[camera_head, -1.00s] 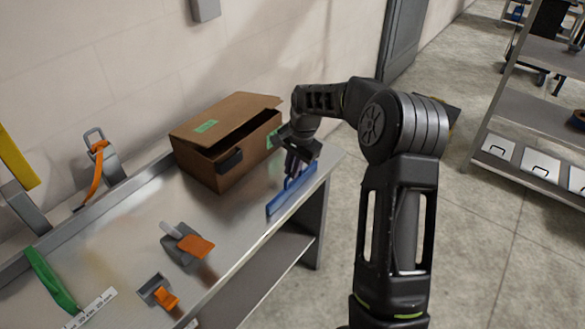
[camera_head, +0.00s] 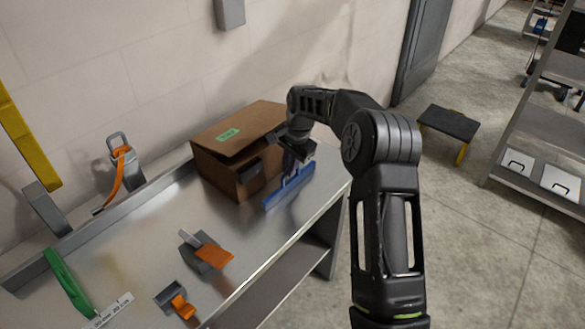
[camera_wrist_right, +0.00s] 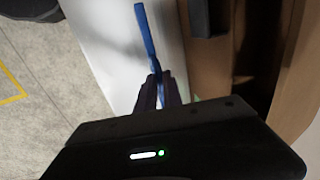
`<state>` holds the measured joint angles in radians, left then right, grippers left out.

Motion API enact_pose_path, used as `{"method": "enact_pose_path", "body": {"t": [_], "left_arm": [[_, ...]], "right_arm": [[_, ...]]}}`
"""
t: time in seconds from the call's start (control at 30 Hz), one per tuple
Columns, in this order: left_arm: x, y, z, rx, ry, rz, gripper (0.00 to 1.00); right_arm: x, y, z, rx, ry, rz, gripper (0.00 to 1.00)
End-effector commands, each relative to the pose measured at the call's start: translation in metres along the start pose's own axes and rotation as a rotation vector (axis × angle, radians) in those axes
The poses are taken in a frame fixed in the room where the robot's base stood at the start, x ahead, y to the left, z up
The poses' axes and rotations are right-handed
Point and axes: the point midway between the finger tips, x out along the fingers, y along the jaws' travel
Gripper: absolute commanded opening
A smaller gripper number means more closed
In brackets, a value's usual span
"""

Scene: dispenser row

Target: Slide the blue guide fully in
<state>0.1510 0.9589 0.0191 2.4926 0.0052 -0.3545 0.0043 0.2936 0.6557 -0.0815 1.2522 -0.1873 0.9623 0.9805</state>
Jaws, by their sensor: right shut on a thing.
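The blue guide (camera_head: 279,196) is a long, thin blue strip near the right end of the metal bench, in front of the cardboard box. In the head view I cannot tell whether it rests on the bench top or is held just above it. My right gripper (camera_head: 296,167) is shut on the guide from above and hides part of it. In the right wrist view the blue guide (camera_wrist_right: 145,32) runs up and away from between the two dark fingers (camera_wrist_right: 158,90). My left gripper is in neither view.
The open cardboard box (camera_head: 220,170) stands close behind the guide. A grey holder with an orange flap (camera_head: 213,255), a small orange-tipped piece (camera_head: 180,305), a green strip (camera_head: 68,281) and an orange-strapped holder (camera_head: 123,168) are farther left. Bare metal bench (camera_head: 240,220) lies between.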

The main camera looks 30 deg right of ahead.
Motion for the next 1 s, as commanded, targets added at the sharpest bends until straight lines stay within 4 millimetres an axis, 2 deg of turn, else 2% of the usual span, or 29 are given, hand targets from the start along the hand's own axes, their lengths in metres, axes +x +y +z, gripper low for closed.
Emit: {"method": "enact_pose_path", "body": {"t": [0.03, 0.3, 0.63, 0.77, 1.0], "left_arm": [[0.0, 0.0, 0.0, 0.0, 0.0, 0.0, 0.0], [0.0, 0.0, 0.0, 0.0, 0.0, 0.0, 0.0], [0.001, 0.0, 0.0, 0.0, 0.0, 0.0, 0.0], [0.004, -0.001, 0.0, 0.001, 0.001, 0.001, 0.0], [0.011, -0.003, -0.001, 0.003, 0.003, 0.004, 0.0]], "right_arm": [[-0.001, -0.001, -0.001, 0.0, 0.002, -0.003, 0.11], [0.0, 0.0, 0.0, -0.001, 0.001, -0.001, 0.32], [-0.004, 0.0, -0.001, -0.001, 0.002, -0.002, 0.32], [-0.017, 0.0, -0.001, -0.001, 0.002, -0.003, 0.32], [-0.056, -0.001, 0.0, -0.001, 0.002, -0.004, 0.32]]}}
